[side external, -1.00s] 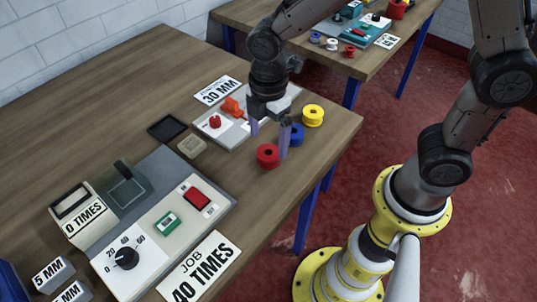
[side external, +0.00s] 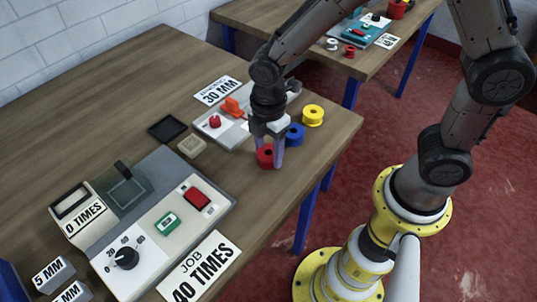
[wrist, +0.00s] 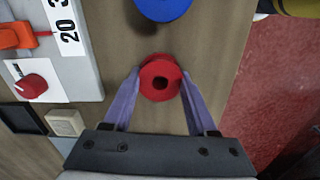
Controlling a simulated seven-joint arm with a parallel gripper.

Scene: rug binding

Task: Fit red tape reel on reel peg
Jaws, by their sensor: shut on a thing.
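The red tape reel (side external: 264,153) sits upright with its hole facing up on the wooden table, near the right front edge. My gripper (side external: 269,158) points down over it, with one purple finger on each side. In the wrist view the red reel (wrist: 160,66) lies between the fingertips of my gripper (wrist: 160,82), which is shut on its sides. The fingers partly hide the reel in the side view. I cannot make out the reel peg; my arm covers part of the white-topped device (side external: 219,130) behind.
A blue reel (side external: 295,138) and a yellow reel (side external: 313,115) stand close behind the red one. The device carries a red knob (side external: 215,121) and an orange lever (side external: 233,106). A large counter machine (side external: 150,205) fills the left front. The table edge is close on the right.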

